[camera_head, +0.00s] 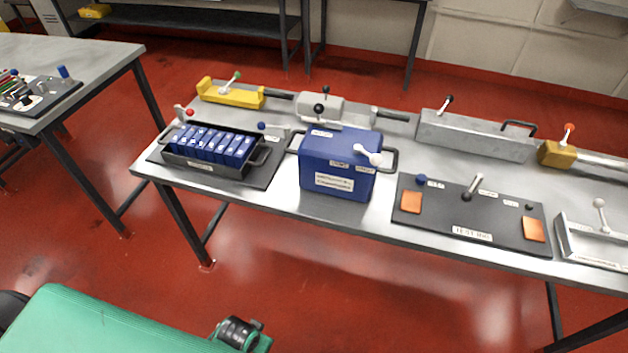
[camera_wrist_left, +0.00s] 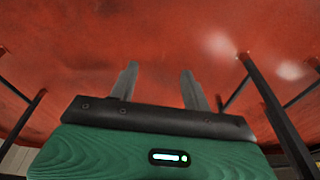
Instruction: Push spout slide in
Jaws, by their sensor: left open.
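No part in view is labelled legibly as a spout slide, so I cannot tell which one it is. Candidates on the workbench are the yellow slide piece (camera_head: 232,95) with a green-knobbed lever at the back left, and the brass-coloured block (camera_head: 556,154) with an orange-knobbed lever and a grey bar at the right. My left gripper (camera_wrist_left: 160,72) is open and empty in the left wrist view, with bare red floor beyond its fingers. It is away from the bench parts. A green link of my arm shows at the bottom left of the head view. My right gripper is not in view.
The workbench (camera_head: 385,232) also carries a black tray of blue cells (camera_head: 212,143), a blue box (camera_head: 337,168), a dark test plate (camera_head: 470,218), a long grey housing (camera_head: 472,137) and a grey open fixture (camera_head: 592,243). Another table (camera_head: 85,52) stands left. Red floor in front is clear.

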